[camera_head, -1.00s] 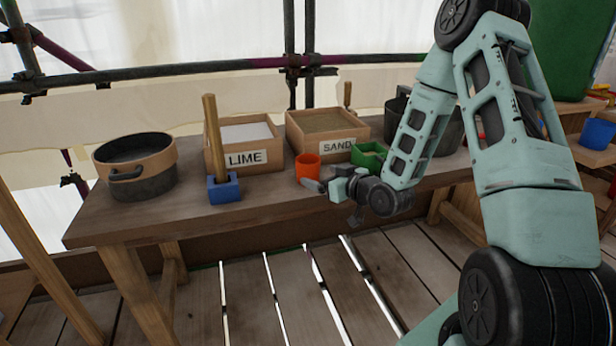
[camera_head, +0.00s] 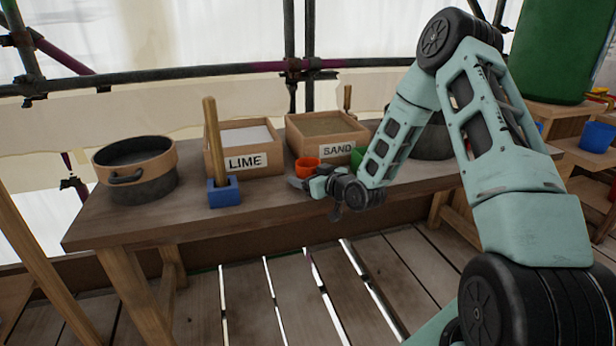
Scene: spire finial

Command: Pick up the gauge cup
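My gripper is low over the bench, at the cup's near right side. One light finger points left in front of the cup; the other finger is seen less clearly near its right side. The fingers look apart, with nothing held between them. I cannot tell whether a finger touches the cup.
A green container (camera_head: 358,155) is partly hidden behind my arm. The bench front left is clear.

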